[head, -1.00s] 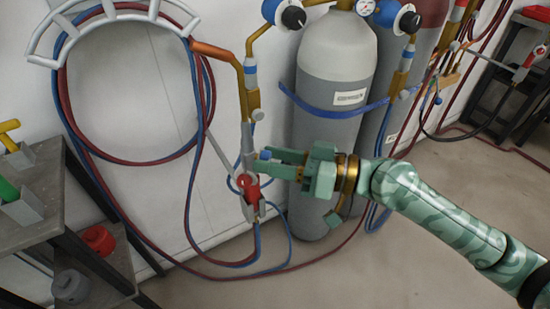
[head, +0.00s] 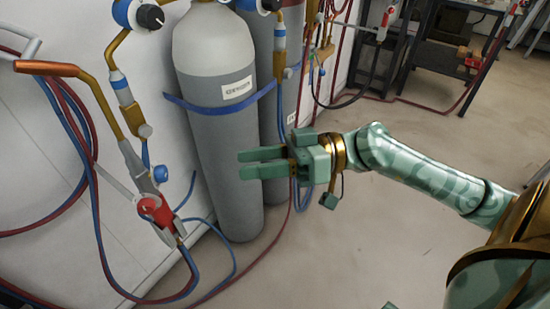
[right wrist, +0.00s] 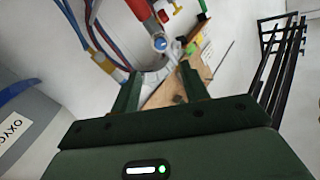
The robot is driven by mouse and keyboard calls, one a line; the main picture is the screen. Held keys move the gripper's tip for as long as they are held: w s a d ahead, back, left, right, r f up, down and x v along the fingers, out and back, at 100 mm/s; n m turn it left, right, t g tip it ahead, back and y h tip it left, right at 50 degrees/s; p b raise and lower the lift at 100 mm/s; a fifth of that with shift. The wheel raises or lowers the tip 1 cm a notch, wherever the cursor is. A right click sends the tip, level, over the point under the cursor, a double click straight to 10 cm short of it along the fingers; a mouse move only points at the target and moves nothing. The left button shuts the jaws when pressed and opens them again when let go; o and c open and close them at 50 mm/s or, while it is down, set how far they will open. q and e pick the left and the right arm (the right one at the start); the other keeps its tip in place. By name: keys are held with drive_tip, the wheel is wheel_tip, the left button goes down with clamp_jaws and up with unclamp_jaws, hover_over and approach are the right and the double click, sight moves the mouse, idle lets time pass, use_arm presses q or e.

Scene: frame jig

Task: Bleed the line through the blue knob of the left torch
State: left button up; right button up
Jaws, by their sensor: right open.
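The left torch (head: 132,157) hangs at the left in the head view, with a copper tip (head: 45,68) and brass tubes. Its blue knob (head: 160,173) sticks out to the right of the torch body, just above the red knob (head: 150,205). My right gripper (head: 242,164) is open and empty, to the right of the blue knob and clearly apart from it, in front of the grey oxygen cylinder (head: 222,130). In the right wrist view nothing lies between its fingers (right wrist: 160,90). My left gripper is not in view.
A blue strap (head: 215,108) crosses the cylinder. Red and blue hoses (head: 90,170) loop around the torch and over the floor. A second torch station (head: 380,30) and a dark bench (head: 465,45) stand farther back.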

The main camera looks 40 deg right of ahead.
drive_tip(key=shift+p+v, duration=0.3)
drive_tip(key=shift+v, duration=1.3)
